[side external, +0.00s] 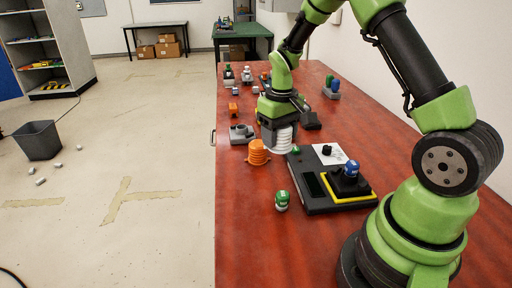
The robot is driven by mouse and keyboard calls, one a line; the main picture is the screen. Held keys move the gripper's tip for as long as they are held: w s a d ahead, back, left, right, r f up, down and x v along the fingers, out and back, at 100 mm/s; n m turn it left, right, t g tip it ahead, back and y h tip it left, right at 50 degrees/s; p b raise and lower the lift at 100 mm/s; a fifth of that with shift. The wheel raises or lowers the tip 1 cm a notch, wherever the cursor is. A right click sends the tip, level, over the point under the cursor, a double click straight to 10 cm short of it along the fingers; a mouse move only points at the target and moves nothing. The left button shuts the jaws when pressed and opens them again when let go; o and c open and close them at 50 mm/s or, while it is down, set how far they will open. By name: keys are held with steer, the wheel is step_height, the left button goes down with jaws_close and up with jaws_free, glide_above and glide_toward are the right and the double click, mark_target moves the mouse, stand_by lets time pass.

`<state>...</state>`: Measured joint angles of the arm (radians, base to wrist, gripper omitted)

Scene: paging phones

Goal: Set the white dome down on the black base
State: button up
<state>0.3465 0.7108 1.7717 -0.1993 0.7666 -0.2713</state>
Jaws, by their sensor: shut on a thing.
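The white dome (283,140) is ribbed and hangs under my gripper (276,122), which is shut on it. The dome is in front of the fingertips' lower end, just left of the black console's far end. I cannot tell whether its underside touches anything. A small dark block (311,122) sits right behind my gripper and may be the black base; part of it is hidden. A black console (315,200) with a yellow-framed pad, a blue-topped knob (351,168) and a white panel lies nearer.
An orange ribbed dome (258,153) stands left of the white one, with a grey device (241,134) beyond it. A green-and-white knob (282,200) stands left of the console. Several small parts are farther back. The red table's (245,245) near left area is clear.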

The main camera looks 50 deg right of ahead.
steer(key=s+d+r, duration=0.1)
steer(key=s+d, duration=0.4)
steer(key=s, duration=0.2)
steer(key=r, duration=0.1)
glide_above(352, 162)
steer(key=shift+w+m, duration=0.25)
steer(key=shift+m, duration=0.05)
steer(key=shift+s+f, duration=0.1)
steer(key=shift+s, duration=0.15)
steer(key=shift+f, duration=1.2)
steer(key=shift+f, duration=1.8)
steer(key=shift+f, duration=0.3)
steer(key=shift+f, duration=0.65)
stand_by(0.9)
steer(key=o, duration=1.3)
